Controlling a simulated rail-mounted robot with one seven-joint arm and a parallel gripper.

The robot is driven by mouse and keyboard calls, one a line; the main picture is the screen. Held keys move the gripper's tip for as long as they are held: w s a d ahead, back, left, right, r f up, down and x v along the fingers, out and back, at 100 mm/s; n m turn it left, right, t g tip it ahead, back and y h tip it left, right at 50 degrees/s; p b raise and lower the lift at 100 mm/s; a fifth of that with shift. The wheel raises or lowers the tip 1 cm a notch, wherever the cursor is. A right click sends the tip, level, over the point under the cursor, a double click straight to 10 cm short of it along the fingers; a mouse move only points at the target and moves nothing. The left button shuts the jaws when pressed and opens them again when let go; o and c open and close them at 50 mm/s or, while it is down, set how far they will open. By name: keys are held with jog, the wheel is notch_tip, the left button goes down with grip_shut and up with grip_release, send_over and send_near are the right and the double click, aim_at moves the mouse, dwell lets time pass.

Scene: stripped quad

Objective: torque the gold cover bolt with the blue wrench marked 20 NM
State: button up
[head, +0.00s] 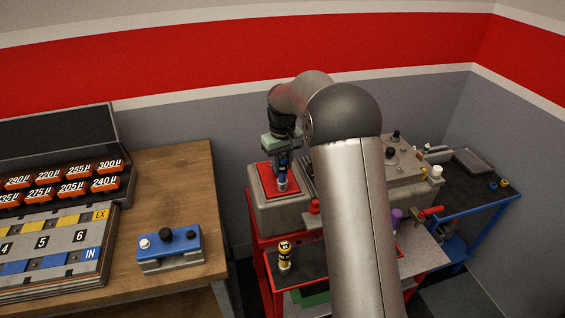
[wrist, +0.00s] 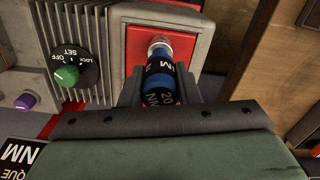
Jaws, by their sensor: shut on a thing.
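My gripper (head: 281,155) is shut on the blue wrench (head: 283,177), upright over the red plate on a grey housing. In the wrist view the blue wrench (wrist: 157,88) shows "20" and "NM" on dark bands between the fingers of my gripper (wrist: 165,97). Its silver end (wrist: 160,45) points at the red plate (wrist: 185,30) and looks to be at or very near it; I cannot tell if they touch. The gold cover bolt is not distinguishable; the wrench end may hide it.
A wooden bench (head: 165,190) at left carries a blue block (head: 170,245). My arm covers part of the housing.

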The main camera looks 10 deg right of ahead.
jog(key=shift+r, duration=0.15)
jog(key=shift+r+p, duration=1.4)
jog(key=shift+r, duration=0.55)
jog(key=shift+r, duration=2.05)
